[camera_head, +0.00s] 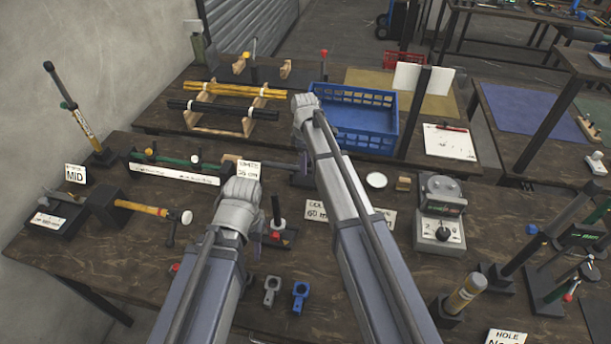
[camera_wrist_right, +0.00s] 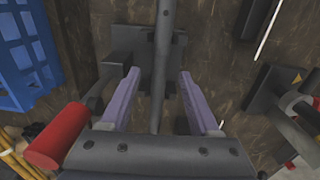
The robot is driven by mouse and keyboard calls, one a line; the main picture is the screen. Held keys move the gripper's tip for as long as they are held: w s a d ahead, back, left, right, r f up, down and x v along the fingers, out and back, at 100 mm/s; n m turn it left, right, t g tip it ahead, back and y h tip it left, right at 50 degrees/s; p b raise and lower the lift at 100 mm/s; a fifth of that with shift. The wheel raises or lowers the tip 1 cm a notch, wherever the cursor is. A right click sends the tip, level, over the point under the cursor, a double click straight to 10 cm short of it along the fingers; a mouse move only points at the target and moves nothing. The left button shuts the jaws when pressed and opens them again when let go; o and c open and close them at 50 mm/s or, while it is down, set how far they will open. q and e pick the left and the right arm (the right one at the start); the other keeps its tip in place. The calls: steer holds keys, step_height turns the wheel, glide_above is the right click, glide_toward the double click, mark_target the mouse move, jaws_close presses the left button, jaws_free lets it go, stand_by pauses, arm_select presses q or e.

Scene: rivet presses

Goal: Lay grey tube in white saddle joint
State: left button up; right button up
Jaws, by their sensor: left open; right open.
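My right gripper (camera_head: 302,165) is behind its own wrist in the head view, in front of the blue crate. In the right wrist view its two purple fingers (camera_wrist_right: 158,82) are apart, with a dark grey tube (camera_wrist_right: 164,45) between them. I cannot tell whether they touch it; it runs over a dark block. My left gripper (camera_head: 258,240) is mostly hidden under its wrist, over the front table. A pale grey-white clamp-like joint (camera_head: 271,290) lies on the table near my left arm, beside a blue one (camera_head: 300,296). I cannot confirm which part is the white saddle joint.
The blue crate (camera_head: 352,139) stands behind my right arm. Yellow rods and a black rod rest on a wooden rack (camera_head: 208,98). A press-like device (camera_head: 440,228) stands right. Bare tabletop shows front left.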

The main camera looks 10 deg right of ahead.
step_height(320, 180, down, 2)
steer(key=shift+b, duration=0.55)
steer(key=shift+r, duration=0.1)
jaws_close()
